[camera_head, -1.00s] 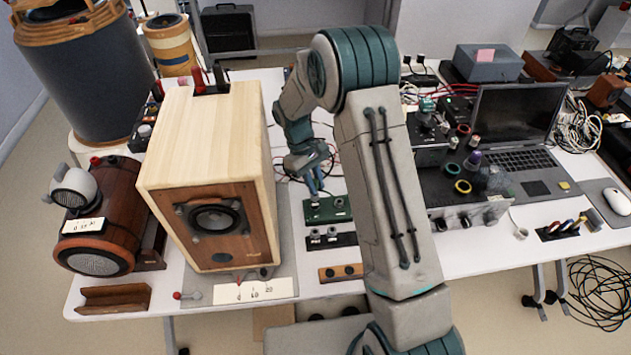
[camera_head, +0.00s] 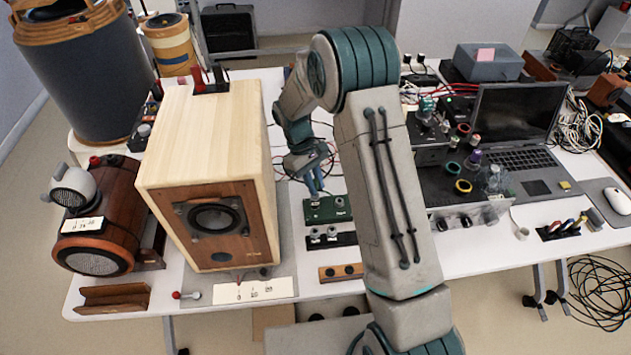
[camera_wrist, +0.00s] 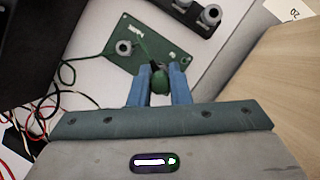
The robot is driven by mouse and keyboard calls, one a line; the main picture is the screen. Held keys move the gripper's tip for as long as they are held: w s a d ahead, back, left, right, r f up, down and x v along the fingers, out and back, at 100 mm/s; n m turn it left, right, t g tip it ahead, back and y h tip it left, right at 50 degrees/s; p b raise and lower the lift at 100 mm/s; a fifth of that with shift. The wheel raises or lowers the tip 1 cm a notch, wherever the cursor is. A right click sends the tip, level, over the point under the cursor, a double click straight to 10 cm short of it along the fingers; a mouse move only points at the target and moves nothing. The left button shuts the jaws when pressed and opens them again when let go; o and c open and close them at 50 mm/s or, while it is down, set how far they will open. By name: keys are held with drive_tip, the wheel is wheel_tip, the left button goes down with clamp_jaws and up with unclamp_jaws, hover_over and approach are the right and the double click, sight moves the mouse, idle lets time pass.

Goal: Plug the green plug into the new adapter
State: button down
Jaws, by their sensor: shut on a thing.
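My gripper (camera_wrist: 158,88) is shut on the green plug (camera_wrist: 161,80) in the wrist view, with a blue finger on each side of it. A dark green cord shows near the plug and trails left. The plug is over the right part of a green board (camera_wrist: 120,66), which has a round metal socket (camera_wrist: 124,47) on its left. I cannot tell whether the plug touches the board or sits in a socket. In the head view, my gripper (camera_head: 316,188) is just above the green board (camera_head: 323,217), and the plug is hidden. No label shows which board is the new adapter.
A wooden speaker (camera_head: 206,160) stands close left of my gripper. A black socket strip (camera_head: 343,240) and a brown one (camera_head: 328,274) lie in front of the green board. Loose wires (camera_wrist: 32,122) lie to the left in the wrist view.

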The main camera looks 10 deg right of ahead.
drive_tip(key=shift+f+b, duration=0.45)
drive_tip(key=shift+f, duration=0.3)
drive_tip(key=c, duration=1.3)
unclamp_jaws()
drive_tip(key=shift+r, duration=0.1)
drive_tip(key=shift+r+p, duration=2.35)
drive_tip(key=shift+r, duration=1.4)
